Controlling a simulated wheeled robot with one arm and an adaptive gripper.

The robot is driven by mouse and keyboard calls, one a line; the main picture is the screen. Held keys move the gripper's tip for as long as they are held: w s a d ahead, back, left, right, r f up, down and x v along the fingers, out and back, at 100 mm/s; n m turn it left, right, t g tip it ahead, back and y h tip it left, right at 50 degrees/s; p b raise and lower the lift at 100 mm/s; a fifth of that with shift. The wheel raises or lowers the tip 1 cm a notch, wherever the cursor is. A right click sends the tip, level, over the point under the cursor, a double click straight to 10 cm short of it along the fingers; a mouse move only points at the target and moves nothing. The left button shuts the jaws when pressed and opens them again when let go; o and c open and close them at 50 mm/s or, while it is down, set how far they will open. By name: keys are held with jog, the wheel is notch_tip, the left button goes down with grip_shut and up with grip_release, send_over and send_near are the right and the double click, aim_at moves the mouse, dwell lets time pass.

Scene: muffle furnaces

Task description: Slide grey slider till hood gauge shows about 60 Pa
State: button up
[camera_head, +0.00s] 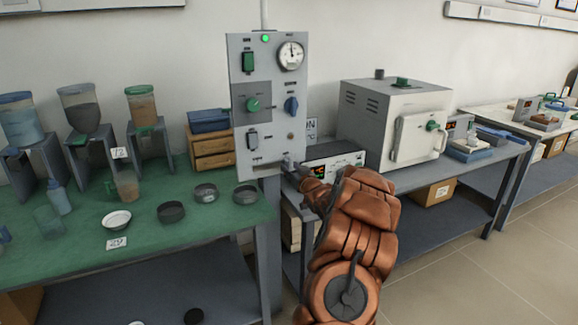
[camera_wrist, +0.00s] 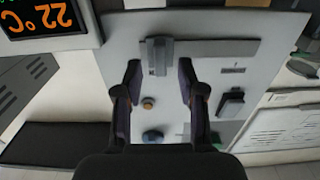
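The grey slider (camera_wrist: 160,55) sits in a dark horizontal slot (camera_wrist: 215,48) in the wrist view, where the panel appears upside down. My gripper (camera_wrist: 159,72) is open, its two dark fingers on either side of the slider's line with gaps to both. In the head view my gripper (camera_head: 297,172) is at the panel's lower right, partly hidden by my arm.
The panel also has a green knob (camera_head: 252,104), a blue knob (camera_head: 291,105), switches and a lit green lamp (camera_head: 265,38). A furnace (camera_head: 372,125) and a display unit (camera_head: 350,157) stand to the right. A green bench (camera_head: 75,240) with jars and dishes is left.

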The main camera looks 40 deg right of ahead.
aim_at(287, 165)
jog(key=shift+x, duration=1.15)
grip_shut()
